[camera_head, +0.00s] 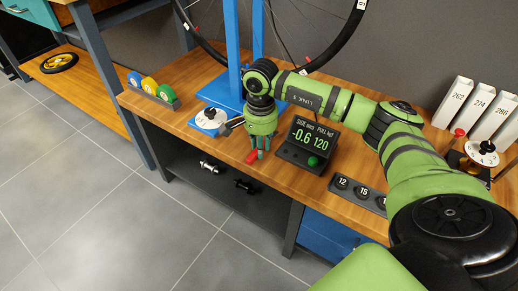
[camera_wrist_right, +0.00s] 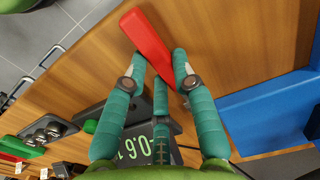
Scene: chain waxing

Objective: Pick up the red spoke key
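The red spoke key, a long flat red bar (camera_head: 252,156), is at the front edge of the workbench below my right gripper (camera_head: 261,150). In the right wrist view the key (camera_wrist_right: 147,42) runs slantwise from the top to between the teal fingers of my right gripper (camera_wrist_right: 160,68). Two fingertips lie close along its two sides, and the third finger is by its lower end. I cannot tell whether the fingers press on it, or whether it rests on the wood. My left gripper is not in view.
A black display (camera_head: 307,143) stands close right of the gripper. A blue stand (camera_head: 228,80) and a white dial (camera_head: 209,119) are to its left. A rack with coloured discs (camera_head: 153,90) is further left. A numbered black tray (camera_head: 357,193) lies near the front edge.

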